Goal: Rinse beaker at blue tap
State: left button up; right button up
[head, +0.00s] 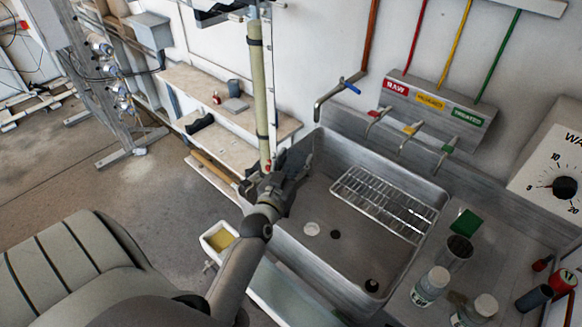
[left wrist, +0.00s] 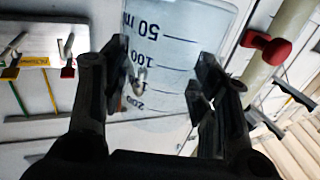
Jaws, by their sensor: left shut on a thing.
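My left gripper (head: 283,172) is over the left rim of the metal sink (head: 325,262), below and left of the blue-handled tap (head: 340,94). It is apart from the tap. In the left wrist view my left gripper (left wrist: 165,88) is shut on a clear beaker (left wrist: 180,50) with dark volume marks, one finger at each side. That view is upside down: the 50 mark is nearer the picture's top than the 200 mark. In the head view I cannot make out the beaker at the gripper. My right gripper is not in view.
Red, yellow and green taps (head: 411,129) stand right of the blue one. A wire rack (head: 385,200) spans the sink's right part. Jars (head: 431,287) and a glass vessel (head: 457,252) crowd the right counter. A pale vertical pole (head: 260,90) rises close behind my left gripper.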

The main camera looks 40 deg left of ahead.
aim_at(300, 160)
pick_arm(q)
jog(key=shift+w+a+f, duration=0.1)
jog(key=shift+w+f, duration=0.1)
jog(key=shift+w, duration=0.35)
jog(key=x, duration=0.1)
jog(key=b+x, duration=0.2)
jog(key=x, duration=0.1)
jog(key=shift+w+d+f, duration=0.1)
jog(key=shift+d+f, duration=0.15)
jog(key=shift+f, duration=0.15)
jog(key=w+f+b, duration=0.1)
jog(key=w+b, duration=0.2)
jog(key=w, duration=0.4)
jog(key=shift+a, duration=0.45)
jog(key=shift+f, duration=0.1)
jog(key=shift+d, duration=0.15)
jog(key=shift+d, duration=0.45)
jog(key=shift+a, duration=0.15)
